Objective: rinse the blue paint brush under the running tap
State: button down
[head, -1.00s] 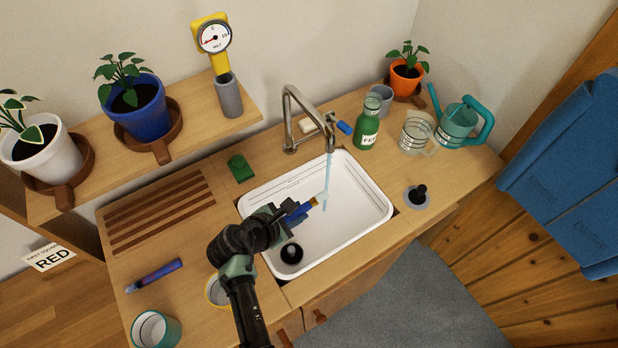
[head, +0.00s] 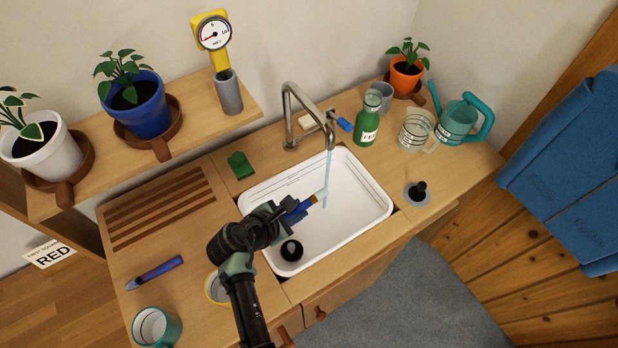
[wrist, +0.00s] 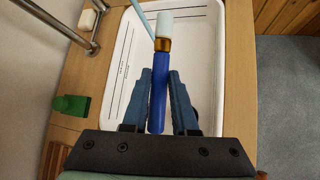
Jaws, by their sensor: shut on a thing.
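My gripper (wrist: 160,82) is shut on the blue handle of the paint brush (wrist: 158,108). The brush has a brass ferrule and a pale bristle end pointing away from the gripper. In the head view my gripper (head: 291,211) is over the left part of the white sink (head: 360,206), and the brush (head: 309,202) points right and up. The curved metal tap (head: 290,112) stands behind the sink.
A black round drain piece (head: 291,250) is in the sink. A green block (head: 240,165) sits behind left. A green bottle (head: 367,122), a clear jug (head: 416,131) and a teal watering can (head: 459,123) stand at the right. A blue-purple marker-like item (head: 155,273) lies left.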

jog(key=shift+s+a+r+p, duration=0.15)
jog(key=shift+s+r+p, duration=0.55)
jog(key=shift+p, duration=0.4)
jog(key=s+r+p, duration=0.1)
jog(key=p, duration=0.1)
jog(key=s+r+p, duration=0.1)
jog(key=s+p, duration=0.1)
jog(key=shift+s+a+r+p, duration=0.3)
jog(key=shift+a+r+p, duration=0.05)
